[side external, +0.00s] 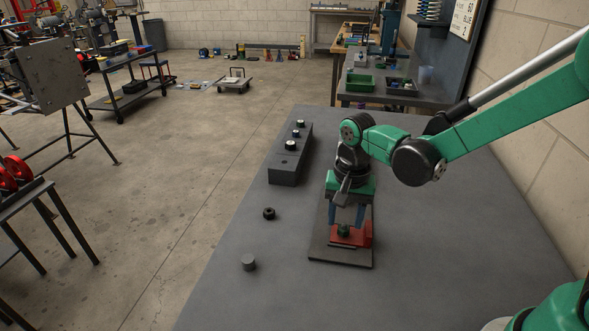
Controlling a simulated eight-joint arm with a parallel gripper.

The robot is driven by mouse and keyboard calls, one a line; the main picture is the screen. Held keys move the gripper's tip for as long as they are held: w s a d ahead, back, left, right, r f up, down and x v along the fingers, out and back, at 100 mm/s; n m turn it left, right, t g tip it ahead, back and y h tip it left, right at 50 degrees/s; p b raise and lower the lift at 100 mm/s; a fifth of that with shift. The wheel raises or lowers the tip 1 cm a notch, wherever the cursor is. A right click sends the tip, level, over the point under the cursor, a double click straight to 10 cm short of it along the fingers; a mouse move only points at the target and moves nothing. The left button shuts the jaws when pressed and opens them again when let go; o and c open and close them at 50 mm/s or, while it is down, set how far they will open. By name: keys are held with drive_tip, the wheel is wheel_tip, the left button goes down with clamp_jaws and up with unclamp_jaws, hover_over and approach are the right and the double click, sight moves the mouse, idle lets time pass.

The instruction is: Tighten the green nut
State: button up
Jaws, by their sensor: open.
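A small green nut (343,231) sits on the red block (362,238) on a dark flat base plate (322,254). My gripper (347,222) points down over the red block. Its two bluish fingers are apart, one on each side of the nut as seen here. I cannot tell whether the fingers touch the nut. What holds the nut from below is hidden.
A long dark block (284,178) with several small round parts on top stands left of my gripper. A black ring-like part (269,213) and a grey cylinder (249,262) stand near the table's left edge. The grey table (450,235) is clear on the right.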

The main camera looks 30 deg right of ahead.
drive_tip(key=n, duration=0.5)
drive_tip(key=shift+n, duration=0.4)
drive_tip(key=n, duration=0.6)
drive_tip(key=shift+f, duration=0.1)
drive_tip(key=shift+f, duration=0.8)
clamp_jaws()
idle(0.5)
